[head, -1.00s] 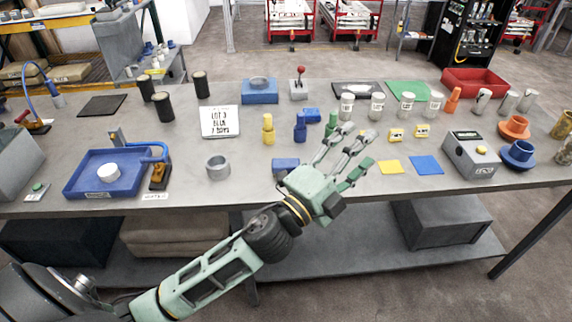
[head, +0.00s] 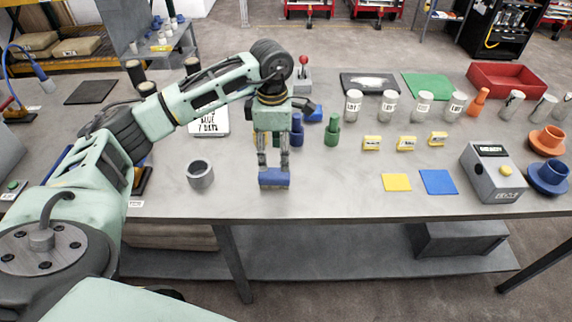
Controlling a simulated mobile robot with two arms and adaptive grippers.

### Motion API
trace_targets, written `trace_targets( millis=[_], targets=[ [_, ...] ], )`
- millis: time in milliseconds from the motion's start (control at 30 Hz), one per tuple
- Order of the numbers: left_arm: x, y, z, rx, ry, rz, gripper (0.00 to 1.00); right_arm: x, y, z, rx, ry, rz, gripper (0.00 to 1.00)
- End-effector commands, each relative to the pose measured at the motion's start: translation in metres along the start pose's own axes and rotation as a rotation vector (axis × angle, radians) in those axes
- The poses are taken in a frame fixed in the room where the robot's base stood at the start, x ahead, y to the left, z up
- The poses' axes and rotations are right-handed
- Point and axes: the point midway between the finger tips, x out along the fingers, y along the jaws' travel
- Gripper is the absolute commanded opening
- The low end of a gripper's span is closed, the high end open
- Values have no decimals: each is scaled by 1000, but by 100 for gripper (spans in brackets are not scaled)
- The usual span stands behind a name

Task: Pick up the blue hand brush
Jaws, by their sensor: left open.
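A small blue block-like thing (head: 273,178), which looks like the blue hand brush, lies on the grey table near its front edge in the head view. Its bristles cannot be made out. My left gripper (head: 273,167) points straight down above it, with its fingers apart. The fingertips are at the brush's top edge in the picture; I cannot tell whether they touch it. My right gripper is not in view.
A grey ring (head: 200,174) stands left of the brush. Blue (head: 297,130) and green (head: 332,131) bottle-like pieces stand behind it. Yellow (head: 396,182) and blue (head: 438,182) squares lie to the right. The table between brush and squares is clear.

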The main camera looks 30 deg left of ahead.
Motion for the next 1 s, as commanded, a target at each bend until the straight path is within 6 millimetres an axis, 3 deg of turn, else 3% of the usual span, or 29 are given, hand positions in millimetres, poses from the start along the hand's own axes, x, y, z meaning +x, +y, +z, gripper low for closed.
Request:
trace_targets(
  millis=[133,300,433,600,800,1000],
  targets=[
    [12,0,-4,-2,14,-2,57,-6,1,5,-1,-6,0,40],
    [30,-2,-2,-2,13,-3,57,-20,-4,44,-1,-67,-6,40],
    [49,-6,1,-1,12,-6,57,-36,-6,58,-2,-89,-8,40],
    [72,-4,1,-2,10,-3,57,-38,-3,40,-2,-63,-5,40],
    [77,-4,1,-1,8,0,57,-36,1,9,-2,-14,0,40],
    [77,-4,1,-1,8,0,57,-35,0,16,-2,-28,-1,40]
  ],
)
